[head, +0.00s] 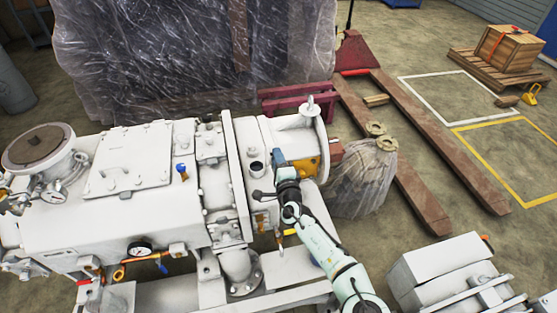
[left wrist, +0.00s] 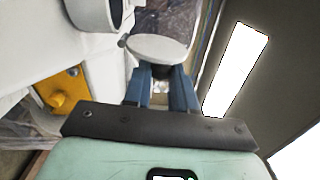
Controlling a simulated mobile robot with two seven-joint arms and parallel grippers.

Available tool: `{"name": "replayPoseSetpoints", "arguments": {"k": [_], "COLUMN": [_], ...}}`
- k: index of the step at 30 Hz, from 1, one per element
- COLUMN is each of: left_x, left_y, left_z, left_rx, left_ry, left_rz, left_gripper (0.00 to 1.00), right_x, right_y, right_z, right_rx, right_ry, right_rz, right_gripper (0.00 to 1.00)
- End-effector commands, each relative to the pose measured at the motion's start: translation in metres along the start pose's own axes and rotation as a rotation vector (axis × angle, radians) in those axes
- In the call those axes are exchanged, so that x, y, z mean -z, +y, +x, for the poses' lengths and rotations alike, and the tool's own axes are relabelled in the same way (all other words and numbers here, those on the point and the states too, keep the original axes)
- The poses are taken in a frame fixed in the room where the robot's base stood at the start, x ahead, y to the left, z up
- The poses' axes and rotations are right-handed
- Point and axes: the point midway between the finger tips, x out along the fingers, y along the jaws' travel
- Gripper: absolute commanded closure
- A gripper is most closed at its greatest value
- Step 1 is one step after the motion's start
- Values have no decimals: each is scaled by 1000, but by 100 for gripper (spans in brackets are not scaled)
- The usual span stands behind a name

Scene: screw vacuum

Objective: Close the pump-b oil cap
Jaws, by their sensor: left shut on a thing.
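In the left wrist view, my left gripper (left wrist: 160,75) has its two blue fingers closed on a white round cap (left wrist: 158,48), with the disc showing beyond the fingertips. In the head view, my left gripper (head: 278,158) is over the near end of the white pump, just right of a round open port (head: 257,167) with a dark inside. The port's white rim also shows at the top of the left wrist view (left wrist: 118,14). The cap looks apart from the port. In the head view the cap cannot be clearly told from the white pump body. My right gripper is out of view.
A yellow-orange block (head: 307,166) sits on the pump beside the gripper. An upright white fitting (head: 311,112) stands behind it. A wrapped bundle (head: 362,180) and pallet-truck forks (head: 400,150) lie right. Another white machine (head: 440,263) is at lower right.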

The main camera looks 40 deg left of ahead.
Motion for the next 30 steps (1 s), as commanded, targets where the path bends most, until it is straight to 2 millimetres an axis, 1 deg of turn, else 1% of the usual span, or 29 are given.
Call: {"name": "replayPoseSetpoints", "arguments": {"k": [5, 12, 21, 30], "left_x": [-6, -16, -30, -44], "left_y": [-2, -6, -8, -5], "left_z": [0, 0, 0, 0], "left_rx": [-1, -2, -2, -2], "left_ry": [-1, -2, -1, -2], "left_rz": [-125, -347, -635, -920], "left_gripper": [100, 100, 100, 100], "right_x": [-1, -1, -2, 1], "right_y": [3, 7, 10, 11], "right_z": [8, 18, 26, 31], "right_rx": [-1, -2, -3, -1], "right_ry": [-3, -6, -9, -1], "right_rz": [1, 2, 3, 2], "right_gripper": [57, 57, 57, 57]}}
